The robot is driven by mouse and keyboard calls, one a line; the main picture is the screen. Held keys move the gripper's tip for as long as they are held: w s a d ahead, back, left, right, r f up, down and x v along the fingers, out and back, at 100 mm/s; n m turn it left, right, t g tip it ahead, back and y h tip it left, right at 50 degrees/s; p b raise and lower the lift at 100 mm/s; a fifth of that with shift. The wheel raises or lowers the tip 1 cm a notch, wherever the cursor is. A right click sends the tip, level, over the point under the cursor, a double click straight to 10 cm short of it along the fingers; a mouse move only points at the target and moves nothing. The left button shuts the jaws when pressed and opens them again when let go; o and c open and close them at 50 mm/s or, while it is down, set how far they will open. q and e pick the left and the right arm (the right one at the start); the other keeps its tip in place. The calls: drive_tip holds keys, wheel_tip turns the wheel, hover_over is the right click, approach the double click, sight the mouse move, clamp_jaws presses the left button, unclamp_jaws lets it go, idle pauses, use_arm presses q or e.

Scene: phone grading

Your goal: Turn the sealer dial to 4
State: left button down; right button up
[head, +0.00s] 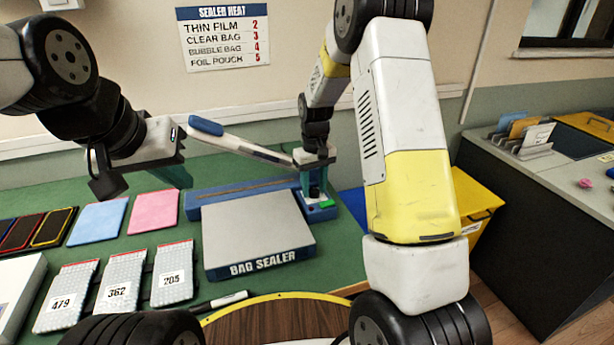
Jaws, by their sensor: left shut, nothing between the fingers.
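The bag sealer (258,222) stands on the green bench, with a grey platform and a blue base. Its long white sealing arm is raised, with a blue handle (206,126) at the left end. My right gripper (316,188) points down at the sealer's right end, over the corner of the blue base where a small green patch (327,204) shows. The fingers cover the dial there, so its setting and the grip on it cannot be made out. My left gripper (178,177) is shut and empty, above the bench left of the sealer.
A wall chart (222,38) lists thin film 2, clear bag 3, bubble bag 4, foil pouch 5. Numbered bubble bags (117,288), blue and pink pouches (153,212) and dark phones (52,228) lie left of the sealer. A marker (220,300) lies in front. A yellow bin (480,205) is at right.

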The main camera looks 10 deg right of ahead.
sight(314, 190)
drive_tip(key=shift+r, duration=0.1)
wheel_tip(314, 190, up, 8)
drive_tip(key=shift+f, duration=0.2)
idle(0.3)
drive_tip(key=s+d+r+m+t+y, duration=0.1)
drive_tip(key=s+r+t, duration=0.1)
drive_tip(key=s+r, duration=0.5)
drive_tip(key=s+r+t, duration=0.1)
drive_tip(key=s+r, duration=0.2)
drive_tip(key=s, duration=0.3)
drive_tip(key=s+r+m+t, duration=0.1)
drive_tip(key=s+r, duration=0.2)
drive_tip(key=s, duration=0.4)
drive_tip(key=s+d+r+m+t+y, duration=0.1)
drive_tip(key=s+r+t, duration=0.1)
drive_tip(key=s, duration=0.5)
drive_tip(key=shift+s+r, duration=0.15)
drive_tip(key=shift+r, duration=0.5)
drive_tip(key=shift+d, duration=0.1)
